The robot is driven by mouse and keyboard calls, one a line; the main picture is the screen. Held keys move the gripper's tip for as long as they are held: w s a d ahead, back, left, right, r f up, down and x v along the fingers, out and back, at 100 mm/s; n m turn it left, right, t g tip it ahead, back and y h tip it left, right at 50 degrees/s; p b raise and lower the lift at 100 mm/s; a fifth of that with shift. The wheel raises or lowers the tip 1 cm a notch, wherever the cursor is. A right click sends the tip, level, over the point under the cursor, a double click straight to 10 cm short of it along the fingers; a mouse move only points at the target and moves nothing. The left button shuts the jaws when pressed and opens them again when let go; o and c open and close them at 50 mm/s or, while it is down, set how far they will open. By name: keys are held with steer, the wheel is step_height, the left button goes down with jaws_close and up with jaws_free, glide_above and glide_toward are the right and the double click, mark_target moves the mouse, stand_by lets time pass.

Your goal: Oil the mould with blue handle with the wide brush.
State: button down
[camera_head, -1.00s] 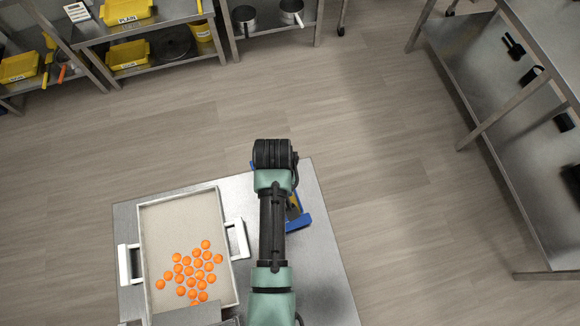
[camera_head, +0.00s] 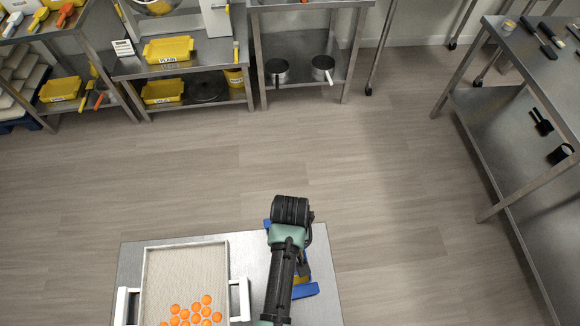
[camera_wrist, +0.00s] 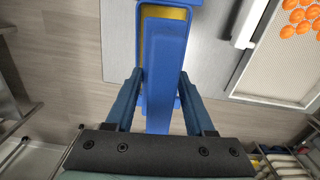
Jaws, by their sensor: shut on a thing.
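A blue piece (camera_wrist: 163,75) with a yellow inner part (camera_wrist: 162,30) fills the middle of the wrist view. It looks like the mould with the blue handle. My gripper (camera_wrist: 160,78) is shut on its blue part, one finger on each side. In the head view, blue ends of this thing (camera_head: 305,291) stick out beside my arm at the metal table; my arm hides the rest and my gripper. I cannot tell whether it rests on the table or is lifted. I cannot make out the wide brush for certain in either view.
A white-handled tray (camera_head: 233,280) with orange gummies lies left on the table (camera_head: 130,262). Dark-handled tools (camera_head: 540,42) lie on the right-hand table. Back shelves hold yellow bins (camera_head: 168,49) and pots (camera_head: 277,70). The floor (camera_head: 200,160) between is clear.

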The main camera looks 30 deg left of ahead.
steer(key=shift+f+b, duration=2.1)
steer(key=shift+f, duration=1.2)
steer(key=shift+f, duration=0.2)
steer(key=shift+r, duration=0.1)
step_height(320, 180, up, 5)
steer(key=p, duration=0.5)
steer(key=shift+r, duration=0.15)
step_height(320, 180, up, 4)
steer(key=p, duration=0.4)
steer(key=shift+r, duration=0.1)
